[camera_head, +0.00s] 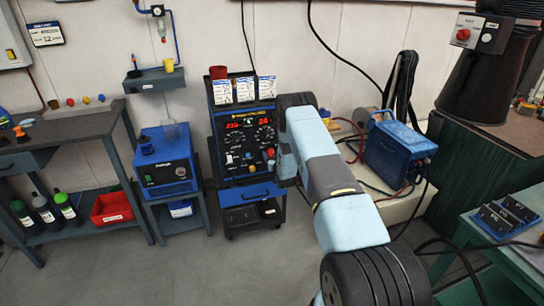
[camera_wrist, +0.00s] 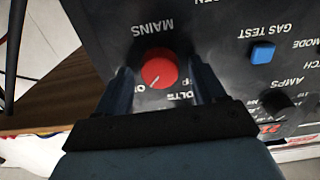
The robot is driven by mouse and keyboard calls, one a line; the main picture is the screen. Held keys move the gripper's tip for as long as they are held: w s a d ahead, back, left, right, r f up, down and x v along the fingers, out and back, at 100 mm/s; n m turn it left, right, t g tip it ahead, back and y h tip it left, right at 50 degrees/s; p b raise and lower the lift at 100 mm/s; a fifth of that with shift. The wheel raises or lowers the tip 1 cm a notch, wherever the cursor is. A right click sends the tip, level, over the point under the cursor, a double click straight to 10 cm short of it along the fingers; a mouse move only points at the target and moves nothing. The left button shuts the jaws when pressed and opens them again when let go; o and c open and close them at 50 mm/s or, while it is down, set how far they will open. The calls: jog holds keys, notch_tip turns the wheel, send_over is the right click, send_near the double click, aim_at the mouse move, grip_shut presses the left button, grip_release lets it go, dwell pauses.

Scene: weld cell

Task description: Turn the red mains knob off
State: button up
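The red mains knob (camera_wrist: 159,68) is on the dark welder panel, under the upside-down word MAINS in the wrist view. A white pointer mark on it points toward the picture's lower left, near partly hidden lettering that I cannot fully read. My gripper (camera_wrist: 160,78) is open, with one dark finger on each side of the knob. Small gaps seem to show between the fingers and the knob; I cannot tell if they touch. In the head view, the welder (camera_head: 243,128) with its red digits stands mid-picture, and my arm hides my fingertips.
A blue gas test button (camera_wrist: 263,53) and a black amps knob (camera_wrist: 277,102) lie right of the mains knob in the wrist view. A blue machine (camera_head: 165,172) stands left of the welder. A blue case (camera_head: 398,152) with cables is to the right. Grey floor is clear in front.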

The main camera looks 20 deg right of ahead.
jog(key=c, duration=1)
jog(key=shift+a+n, duration=0.1)
jog(key=shift+n, duration=0.3)
jog(key=n, duration=0.3)
jog(key=shift+a+n, duration=0.15)
jog(key=shift+n, duration=0.25)
jog(key=n, duration=0.4)
jog(key=shift+f+n, duration=0.1)
jog(key=shift+n, duration=0.2)
jog(key=n, duration=0.3)
jog(key=shift+a+n, duration=0.15)
jog(key=shift+n, duration=0.15)
jog(key=n, duration=0.5)
jog(key=shift+f, duration=0.2)
jog(key=shift+s, duration=0.1)
